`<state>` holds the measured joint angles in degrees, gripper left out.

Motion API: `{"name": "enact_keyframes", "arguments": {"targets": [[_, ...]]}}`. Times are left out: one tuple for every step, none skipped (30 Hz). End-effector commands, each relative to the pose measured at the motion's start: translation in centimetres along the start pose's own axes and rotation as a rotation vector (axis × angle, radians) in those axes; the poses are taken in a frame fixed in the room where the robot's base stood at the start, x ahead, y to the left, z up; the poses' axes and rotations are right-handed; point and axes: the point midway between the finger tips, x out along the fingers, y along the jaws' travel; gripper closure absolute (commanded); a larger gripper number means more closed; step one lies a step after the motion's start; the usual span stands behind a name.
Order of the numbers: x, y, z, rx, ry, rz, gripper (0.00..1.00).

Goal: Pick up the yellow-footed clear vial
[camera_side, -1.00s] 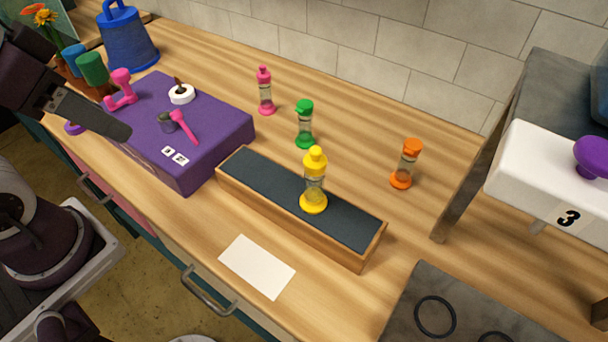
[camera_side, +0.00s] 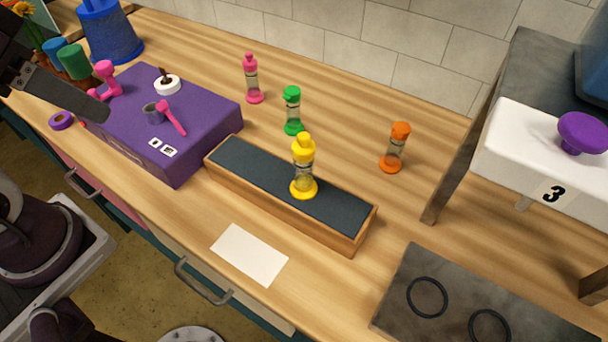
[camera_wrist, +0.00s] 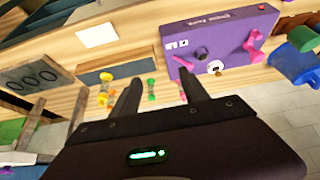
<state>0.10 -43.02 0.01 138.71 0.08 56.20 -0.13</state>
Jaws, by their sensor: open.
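The yellow-footed clear vial (camera_side: 303,168) has a yellow cap and yellow round foot. It stands upright on the dark top of a long wooden block (camera_side: 245,165), and it also shows small in the wrist view (camera_wrist: 106,77), left of my fingers. My gripper (camera_wrist: 156,88) is open and empty, with two dark fingers apart. In the side view only part of it shows at the upper left, over the purple box's left end, well away from the vial.
Pink (camera_side: 252,80), green (camera_side: 292,112) and orange (camera_side: 394,148) vials stand behind the block. A purple box (camera_side: 190,140) with small tools is left. A white card (camera_side: 250,255) lies in front. A white drawer marked 3 (camera_side: 520,160) and a grey plate (camera_side: 450,300) are right.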

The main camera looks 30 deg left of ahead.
Motion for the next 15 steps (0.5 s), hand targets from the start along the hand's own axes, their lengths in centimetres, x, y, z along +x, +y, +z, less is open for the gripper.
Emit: {"name": "enact_keyframes", "arguments": {"targets": [[-1.6,0.0,-1.0,0.0,0.009,0.0,0.47],[-2.7,0.0,-1.6,0.0,0.011,0.0,0.47],[-2.4,1.1,-1.7,-0.057,-0.053,0.043,0.47],[-1.7,2.5,-1.8,-0.126,-0.114,0.09,0.47],[-1.3,3.7,-1.9,-0.193,-0.17,0.134,0.47],[-0.9,5.3,-2.2,-0.285,-0.244,0.188,0.47],[-0.6,6.5,-2.5,-0.356,-0.3,0.226,0.47],[-0.3,7.6,-2.9,-0.429,-0.358,0.262,0.47],[0.0,9.1,-3.5,-0.526,-0.435,0.306,0.47],[0.2,10.1,-4.0,-0.602,-0.496,0.338,0.47],[0.4,11.1,-4.6,-0.68,-0.558,0.367,0.47],[0.7,12.4,-5.6,-0.787,-0.641,0.404,0.47],[1.0,13.2,-6.4,-0.869,-0.705,0.43,0.47],[1.2,14.1,-7.2,-0.951,-0.77,0.453,0.47],[1.7,15.0,-8.5,-1.063,-0.858,0.481,0.47]]}}
